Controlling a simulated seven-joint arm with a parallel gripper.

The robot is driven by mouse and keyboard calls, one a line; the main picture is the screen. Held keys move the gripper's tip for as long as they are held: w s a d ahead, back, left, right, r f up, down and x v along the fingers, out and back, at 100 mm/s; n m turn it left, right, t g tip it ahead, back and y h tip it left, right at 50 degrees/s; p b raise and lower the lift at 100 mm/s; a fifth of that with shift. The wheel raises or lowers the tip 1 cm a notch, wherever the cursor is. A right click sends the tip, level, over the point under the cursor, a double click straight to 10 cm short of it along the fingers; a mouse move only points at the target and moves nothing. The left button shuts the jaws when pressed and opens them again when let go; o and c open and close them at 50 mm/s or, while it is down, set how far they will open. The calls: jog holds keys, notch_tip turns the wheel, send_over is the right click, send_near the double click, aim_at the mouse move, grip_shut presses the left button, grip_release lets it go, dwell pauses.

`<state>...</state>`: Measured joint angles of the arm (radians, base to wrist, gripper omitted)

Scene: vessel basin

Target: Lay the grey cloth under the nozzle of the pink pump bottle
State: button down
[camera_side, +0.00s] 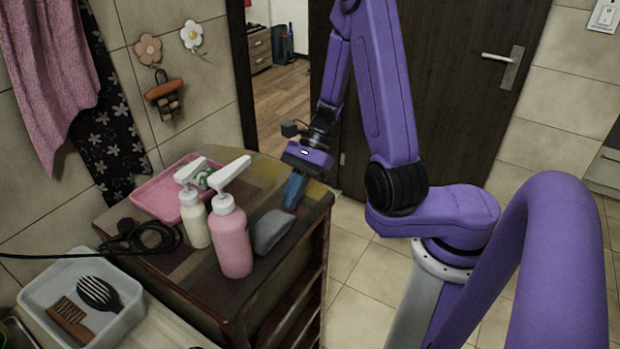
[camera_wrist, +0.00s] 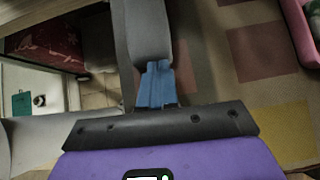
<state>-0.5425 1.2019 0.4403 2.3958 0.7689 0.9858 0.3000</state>
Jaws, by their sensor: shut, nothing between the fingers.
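The pink pump bottle (camera_side: 232,240) with a white pump head (camera_side: 231,172) stands upright on the wooden cabinet top (camera_side: 195,268). The grey cloth (camera_side: 272,231) lies as a compact folded piece just right of the bottle, near the cabinet's edge. In the wrist view the cloth (camera_wrist: 149,32) is a grey strip straight ahead of the fingertips. My gripper (camera_side: 293,192) has blue fingers that are closed together and empty, beyond the cloth in the side view. In the wrist view my gripper (camera_wrist: 155,68) seems to meet the cloth's near end; I cannot tell whether they touch.
A cream pump bottle (camera_side: 195,220) stands close left of the pink one. Behind them is a pink tray (camera_side: 158,203). A black cable (camera_side: 140,238) lies at the left, near a white bin (camera_side: 63,275) with brushes. The cabinet's right edge drops off beside the cloth.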

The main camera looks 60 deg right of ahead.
jog(key=shift+d, duration=0.55)
jog(key=d, duration=0.2)
jog(key=d+r, duration=0.1)
jog(key=d, duration=0.1)
jog(key=v, duration=0.8)
jog(key=s+a+n+g+h, duration=0.35)
jog(key=a+n+h, duration=0.3)
jog(key=n, duration=0.85)
jog(key=s+a+r+n+t+h, duration=0.2)
jog(key=s+a+n+t, duration=0.1)
jog(key=s+n, duration=0.9)
jog(key=a+n, duration=0.1)
jog(key=n, duration=0.3)
